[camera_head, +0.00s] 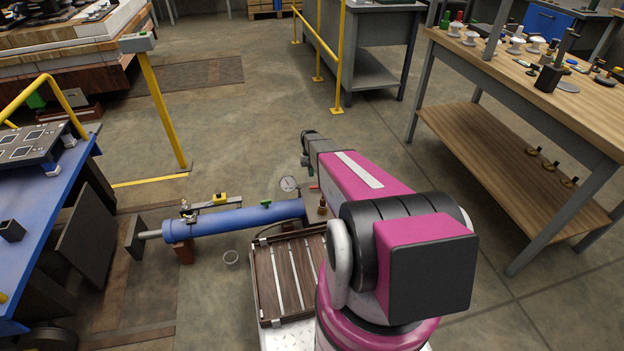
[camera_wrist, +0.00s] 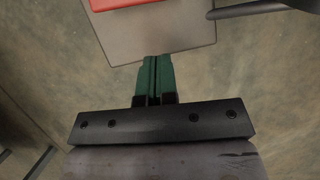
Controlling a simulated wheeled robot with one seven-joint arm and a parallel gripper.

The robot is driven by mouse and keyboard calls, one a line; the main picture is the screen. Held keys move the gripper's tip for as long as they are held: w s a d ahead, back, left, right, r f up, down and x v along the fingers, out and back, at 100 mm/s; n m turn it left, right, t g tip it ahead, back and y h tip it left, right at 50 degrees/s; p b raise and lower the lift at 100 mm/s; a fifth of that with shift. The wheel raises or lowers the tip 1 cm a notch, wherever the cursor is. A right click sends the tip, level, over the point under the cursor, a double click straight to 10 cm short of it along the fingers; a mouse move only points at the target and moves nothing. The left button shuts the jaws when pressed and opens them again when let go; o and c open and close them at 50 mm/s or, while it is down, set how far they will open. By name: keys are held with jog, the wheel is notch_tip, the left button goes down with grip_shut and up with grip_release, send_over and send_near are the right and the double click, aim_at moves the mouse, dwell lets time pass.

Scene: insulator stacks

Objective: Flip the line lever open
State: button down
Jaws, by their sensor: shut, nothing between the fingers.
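A blue pipe (camera_head: 240,219) lies low over the floor, with a round gauge (camera_head: 289,184) near its right end. A small red lever-like handle (camera_head: 313,187) shows beside the gauge, close to my arm. A small green handle (camera_head: 266,203) sits on top of the pipe; I cannot tell for sure which is the line lever. My gripper (camera_wrist: 153,72) shows in the wrist view with its green fingers together and empty. Its tips overlap the edge of a grey plate (camera_wrist: 175,48). A red part (camera_wrist: 122,3) is cut off at the top edge.
A dark rod-like part (camera_wrist: 245,10) reaches in at the wrist view's top right. A slatted wooden tray (camera_head: 258,285) lies below the pipe. A blue bench (camera_head: 70,215) stands left and a wooden workbench (camera_head: 555,110) right. Open floor lies beyond the pipe.

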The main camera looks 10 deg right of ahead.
jog(key=v, duration=0.8)
jog(key=shift+r, duration=0.35)
jog(key=shift+s, duration=0.15)
